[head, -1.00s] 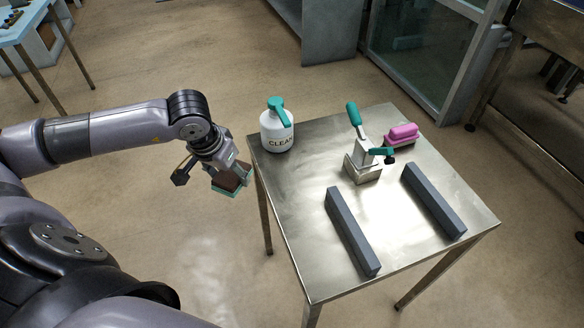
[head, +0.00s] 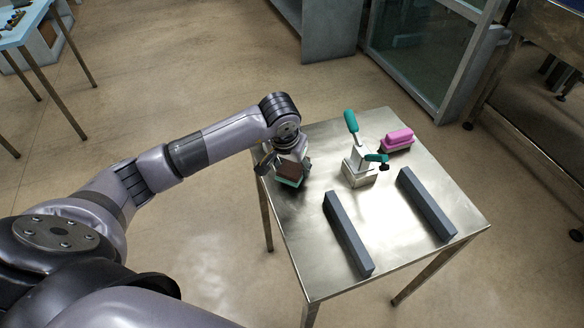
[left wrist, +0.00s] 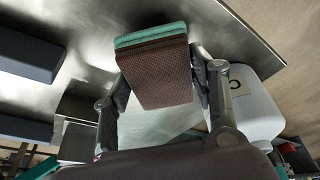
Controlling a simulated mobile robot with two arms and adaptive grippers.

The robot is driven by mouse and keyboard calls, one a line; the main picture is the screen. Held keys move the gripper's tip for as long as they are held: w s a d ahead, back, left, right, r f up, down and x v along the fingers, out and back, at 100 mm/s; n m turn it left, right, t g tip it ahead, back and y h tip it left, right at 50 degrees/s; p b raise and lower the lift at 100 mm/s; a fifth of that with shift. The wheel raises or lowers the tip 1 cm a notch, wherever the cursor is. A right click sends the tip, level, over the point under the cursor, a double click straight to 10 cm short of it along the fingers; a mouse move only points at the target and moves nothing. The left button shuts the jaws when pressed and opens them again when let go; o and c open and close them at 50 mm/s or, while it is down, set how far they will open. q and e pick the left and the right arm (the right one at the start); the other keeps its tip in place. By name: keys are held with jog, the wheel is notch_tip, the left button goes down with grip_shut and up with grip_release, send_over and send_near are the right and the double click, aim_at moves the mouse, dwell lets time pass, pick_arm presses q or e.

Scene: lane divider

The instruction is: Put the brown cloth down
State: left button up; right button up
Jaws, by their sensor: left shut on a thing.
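The brown cloth (head: 292,168) is a thick folded block with a teal layer on one side. My left gripper (head: 290,160) is shut on it, over the left part of the metal table (head: 316,243). In the left wrist view the brown cloth (left wrist: 158,78) sits between the two fingers of my left gripper (left wrist: 160,85), its teal layer on the far side. I cannot tell whether it touches the table top. My right gripper is not in view.
Two grey bars (head: 347,234) (head: 427,204) lie on the table. A teal-handled clamp (head: 358,165) and a pink-topped brush (head: 397,140) stand toward the back. The white bottle (left wrist: 252,110) is close beside my gripper, mostly hidden in the head view. Bare table lies between the bars.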

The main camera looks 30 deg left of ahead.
aim_at(287, 176)
pick_arm(q)
notch_tip(287, 176, down, 2)
jog(key=shift+f, duration=0.1)
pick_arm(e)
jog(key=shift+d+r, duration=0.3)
pick_arm(q)
jog(key=shift+f, duration=0.15)
jog(key=o, duration=1.2)
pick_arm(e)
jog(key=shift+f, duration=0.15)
pick_arm(q)
jog(key=shift+r, duration=0.3)
jog(key=v, duration=1.1)
jog(key=shift+s+r+b, duration=0.15)
jog(key=shift+r+b, duration=0.2)
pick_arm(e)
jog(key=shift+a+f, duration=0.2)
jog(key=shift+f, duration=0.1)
